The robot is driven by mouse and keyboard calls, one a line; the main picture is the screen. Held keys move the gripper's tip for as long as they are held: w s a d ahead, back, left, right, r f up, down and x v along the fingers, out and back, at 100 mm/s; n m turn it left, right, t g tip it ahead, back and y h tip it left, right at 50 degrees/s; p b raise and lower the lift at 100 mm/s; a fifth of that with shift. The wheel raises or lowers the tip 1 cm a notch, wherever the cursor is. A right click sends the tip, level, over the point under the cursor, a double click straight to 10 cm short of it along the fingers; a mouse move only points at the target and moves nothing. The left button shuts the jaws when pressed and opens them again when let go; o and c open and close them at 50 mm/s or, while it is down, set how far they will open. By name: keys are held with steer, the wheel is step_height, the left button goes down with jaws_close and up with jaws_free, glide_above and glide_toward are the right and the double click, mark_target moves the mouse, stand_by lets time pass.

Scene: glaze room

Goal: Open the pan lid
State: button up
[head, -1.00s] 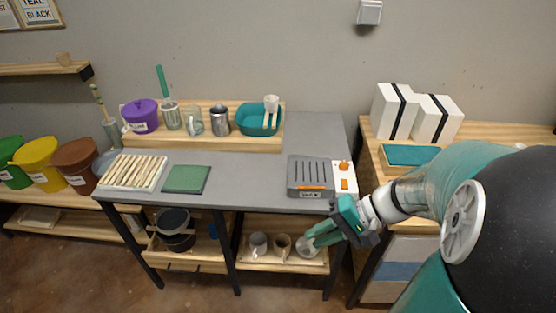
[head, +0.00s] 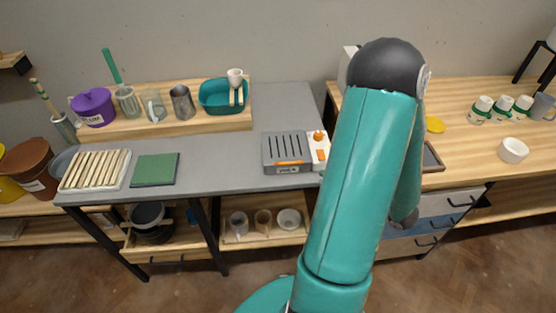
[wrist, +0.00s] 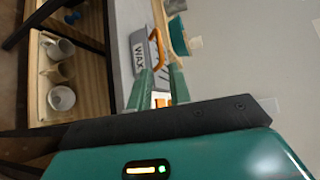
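The wax pan is a grey box with a slotted lid (head: 284,147) lying flat and closed on the grey bench. An orange handle (head: 290,163) runs along the lid's front edge, above a label. In the wrist view the orange handle (wrist: 157,46) and the WAX label (wrist: 139,62) show just beyond my fingertips. My gripper (wrist: 160,70) is open and empty, with its green fingers apart and the handle not between them. White and orange parts, likely the pan's control panel (head: 319,147), show between the finger bases. In the head view my arm hides my gripper.
A green mat (head: 155,169) and a tray of sticks (head: 75,187) lie left on the bench. The shelf (head: 262,239) below holds two mugs and a bowl. A teal basin (head: 204,108) stands behind. A wooden table with cups (head: 480,110) is on the right.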

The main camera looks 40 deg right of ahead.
mark_target(289, 163)
steer(key=x, duration=1.3)
steer(key=shift+w+a+f, duration=0.1)
steer(key=shift+w+f, duration=0.05)
steer(key=shift+w, duration=0.1)
jaws_close()
